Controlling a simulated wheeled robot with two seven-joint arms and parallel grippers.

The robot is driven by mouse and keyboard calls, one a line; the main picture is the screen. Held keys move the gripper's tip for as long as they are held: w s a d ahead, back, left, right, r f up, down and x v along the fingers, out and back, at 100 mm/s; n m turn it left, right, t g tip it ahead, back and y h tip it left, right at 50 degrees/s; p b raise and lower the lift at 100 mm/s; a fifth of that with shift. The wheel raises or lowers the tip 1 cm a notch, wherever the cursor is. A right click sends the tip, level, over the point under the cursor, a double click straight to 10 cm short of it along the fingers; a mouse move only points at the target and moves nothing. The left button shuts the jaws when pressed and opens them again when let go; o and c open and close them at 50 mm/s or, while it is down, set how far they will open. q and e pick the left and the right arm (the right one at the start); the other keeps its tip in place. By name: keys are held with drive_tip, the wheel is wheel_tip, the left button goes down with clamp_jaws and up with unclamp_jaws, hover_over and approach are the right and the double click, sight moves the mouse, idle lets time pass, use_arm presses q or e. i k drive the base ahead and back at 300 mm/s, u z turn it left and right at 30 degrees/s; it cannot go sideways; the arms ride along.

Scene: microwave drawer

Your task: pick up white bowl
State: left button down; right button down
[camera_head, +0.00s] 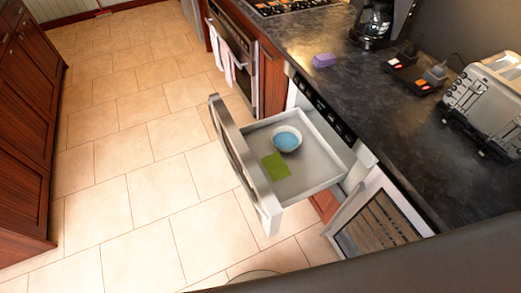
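The white bowl (287,138) sits upright inside the open microwave drawer (316,180), toward its far side. The inside of the bowl looks light blue. A flat green item (275,165) lies in the drawer, close to the bowl on its near left side. The drawer is pulled out from under the dark counter, with its front panel (240,160) standing on the left. Neither of my grippers shows in the head view.
A dark counter (340,88) runs along the right with a toaster (490,100), a coffee maker (372,22) and a purple block (324,61). An oven (236,55) with towels stands beyond the drawer. The tiled floor (150,180) left of the drawer is clear.

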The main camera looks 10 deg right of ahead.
sight(285, 138)
drive_tip(key=z, duration=3.95)
drive_tip(key=k, duration=1.5)
drive_tip(key=u, duration=1.4)
drive_tip(key=i, duration=1)
drive_tip(key=u, duration=0.15)
